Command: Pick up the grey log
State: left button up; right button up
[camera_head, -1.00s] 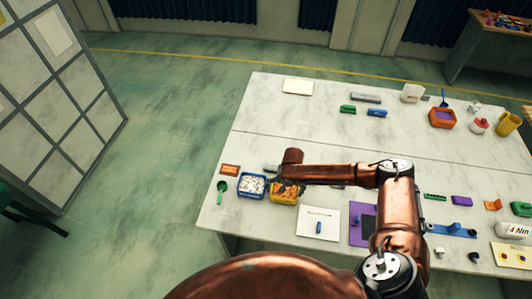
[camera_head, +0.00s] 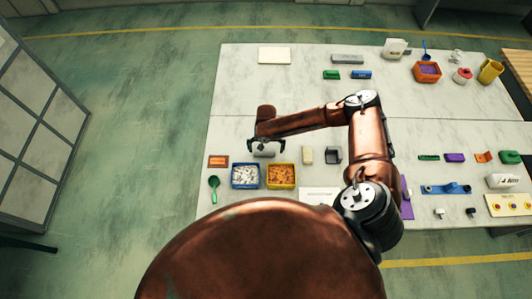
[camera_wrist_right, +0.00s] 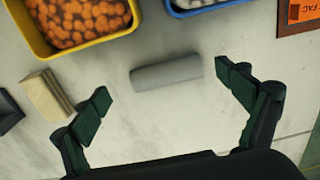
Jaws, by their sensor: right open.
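The grey log (camera_wrist_right: 166,73) is a short smooth cylinder lying on its side on the pale table. In the head view it shows as a small grey shape (camera_head: 264,153) just beyond the bins, partly hidden by my right gripper. My right gripper (camera_head: 266,146) is open above it. In the right wrist view the spread fingertips (camera_wrist_right: 168,88) stand one to each side of the log, with a gap at both ends, and the log lies slightly ahead of the line between them. My left gripper is not in view.
A blue bin of white pieces (camera_head: 245,176) and a yellow bin of orange pieces (camera_head: 281,177) stand close to the log. A cream block (camera_head: 307,155) and a dark grey square piece (camera_head: 333,155) lie right of it. The table's back left is mostly clear.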

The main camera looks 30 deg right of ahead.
aim_at(265, 151)
jog(key=f, duration=0.1)
jog(key=w+f, duration=0.1)
jog(key=f, duration=0.1)
jog(key=shift+w+a+f, duration=0.1)
jog(key=shift+w+f, duration=0.2)
jog(key=shift+s+f, duration=0.2)
jog(key=shift+s, duration=0.05)
jog(key=shift+s+r, duration=0.1)
jog(key=shift+w+f, duration=0.2)
jog(key=shift+w, duration=0.1)
jog(key=c, duration=0.3)
jog(key=shift+s+r, duration=0.1)
jog(key=shift+s, duration=0.1)
jog(key=c, duration=0.5)
jog(key=shift+c, duration=0.8)
jog(key=shift+w, duration=0.1)
jog(key=c, duration=0.3)
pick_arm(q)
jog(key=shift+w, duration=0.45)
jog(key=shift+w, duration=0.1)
